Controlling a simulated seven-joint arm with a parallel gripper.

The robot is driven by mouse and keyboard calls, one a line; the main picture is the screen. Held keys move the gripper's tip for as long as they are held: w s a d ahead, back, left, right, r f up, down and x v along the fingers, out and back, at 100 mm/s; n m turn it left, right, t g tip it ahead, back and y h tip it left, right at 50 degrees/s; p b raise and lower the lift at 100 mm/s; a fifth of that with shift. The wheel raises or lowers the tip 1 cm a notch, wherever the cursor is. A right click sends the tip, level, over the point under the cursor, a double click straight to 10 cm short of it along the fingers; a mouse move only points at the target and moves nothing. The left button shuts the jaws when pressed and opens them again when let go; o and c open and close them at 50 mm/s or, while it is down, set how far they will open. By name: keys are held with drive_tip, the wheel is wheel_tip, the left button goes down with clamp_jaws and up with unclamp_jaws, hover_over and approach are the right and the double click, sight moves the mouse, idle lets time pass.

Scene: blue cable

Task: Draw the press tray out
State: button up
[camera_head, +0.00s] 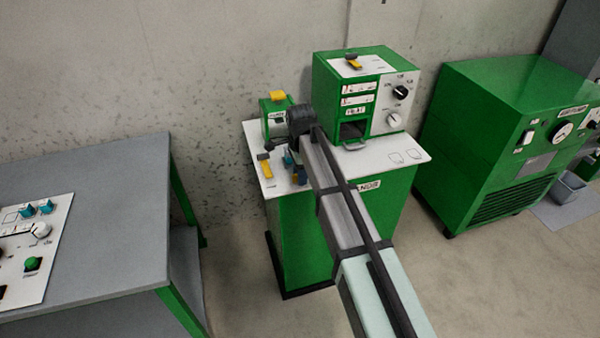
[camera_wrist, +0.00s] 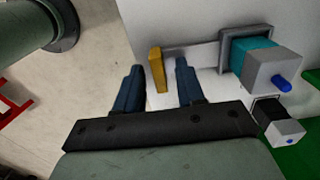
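The press, a green box with a white control face, stands at the back of a white-topped green cabinet in the head view. Its dark front opening has the press tray's grey handle (camera_head: 355,146) at its lower edge. My gripper (camera_wrist: 158,67) points down over the left part of the cabinet top, left of the tray and apart from it. Its two blue fingers are spread, with a yellow lever (camera_wrist: 156,70) showing in the gap. Whether they touch the lever is unclear. The tray is not recognisable in the wrist view.
The white cabinet top (camera_head: 405,152) is clear right of the tray handle. A small green unit (camera_head: 274,122) stands left of the press. A teal-and-grey block (camera_wrist: 255,60) sits close right of my fingers. A grey table (camera_head: 110,220) is at left, a larger green machine (camera_head: 500,120) at right.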

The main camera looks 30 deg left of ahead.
drive_tip(key=shift+r, duration=0.15)
wheel_tip(320, 180, up, 14)
drive_tip(key=shift+f, duration=0.2)
idle(0.5)
idle(0.4)
